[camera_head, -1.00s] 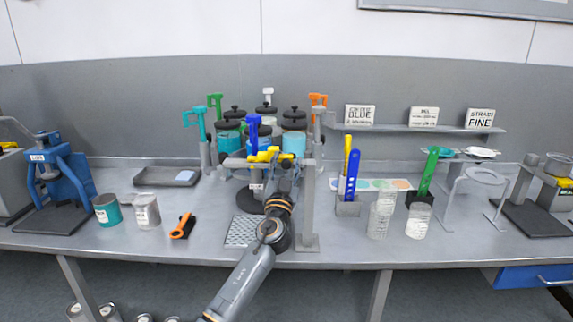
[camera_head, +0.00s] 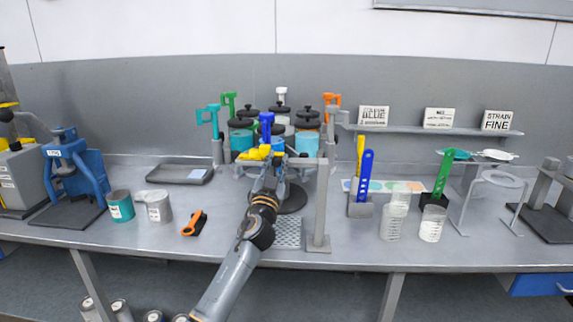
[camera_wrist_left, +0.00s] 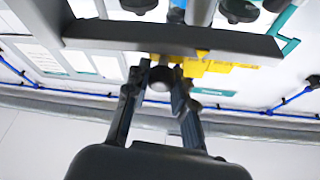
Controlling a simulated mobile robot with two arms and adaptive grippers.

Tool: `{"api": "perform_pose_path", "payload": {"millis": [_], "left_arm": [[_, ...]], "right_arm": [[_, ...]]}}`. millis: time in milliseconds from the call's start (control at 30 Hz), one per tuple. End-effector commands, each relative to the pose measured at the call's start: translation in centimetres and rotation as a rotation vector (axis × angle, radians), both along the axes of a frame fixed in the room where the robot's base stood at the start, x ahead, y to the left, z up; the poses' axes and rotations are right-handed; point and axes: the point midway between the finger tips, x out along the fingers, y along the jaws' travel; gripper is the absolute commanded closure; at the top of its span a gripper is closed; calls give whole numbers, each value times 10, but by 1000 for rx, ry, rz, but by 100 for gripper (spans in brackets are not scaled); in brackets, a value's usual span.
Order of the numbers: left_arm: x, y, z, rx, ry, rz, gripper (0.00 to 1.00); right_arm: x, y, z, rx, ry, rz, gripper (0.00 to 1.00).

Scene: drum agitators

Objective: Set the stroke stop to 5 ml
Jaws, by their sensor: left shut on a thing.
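My left gripper (camera_head: 266,168) reaches to the horizontal bar in front of the agitator drums. In the left wrist view its two fingers (camera_wrist_left: 160,72) are shut around a small dark round knob (camera_wrist_left: 162,77). Yellow blocks (camera_wrist_left: 208,66) sit beside the knob at the grey bar (camera_wrist_left: 190,42). In the head view the yellow piece (camera_head: 255,153) shows just left of and above my fingers, below the blue pump head (camera_head: 266,124). I cannot read any ml scale marks, and my gripper hides part of the bar. My right gripper is not in view.
Lidded drums (camera_head: 307,122) and coloured pump heads stand behind the bar. A grey post (camera_head: 320,205) is close on the right. A perforated plate (camera_head: 287,233) lies below. An orange-handled tool (camera_head: 194,223) and cans (camera_head: 158,206) are left; beakers (camera_head: 393,220) are right.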

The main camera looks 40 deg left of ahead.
Motion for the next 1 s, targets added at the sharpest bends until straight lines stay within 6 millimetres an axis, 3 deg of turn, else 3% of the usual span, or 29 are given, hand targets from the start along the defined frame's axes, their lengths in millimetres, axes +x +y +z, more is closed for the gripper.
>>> {"api": "perform_pose_path", "payload": {"millis": [167, 200, 300, 667, 1000], "left_arm": [[-1, 3, -1, 0, 3, 8, 100], [-1, 3, -1, -1, 2, 9, 68], [0, 2, -1, -1, 3, 8, 52], [-4, -1, -3, -1, 3, 4, 52], [-59, -26, -28, -5, 4, 5, 52]], "right_arm": [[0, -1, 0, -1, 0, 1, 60], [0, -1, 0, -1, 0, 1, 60], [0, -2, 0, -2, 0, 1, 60], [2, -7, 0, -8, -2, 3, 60], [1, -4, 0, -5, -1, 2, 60]]}}
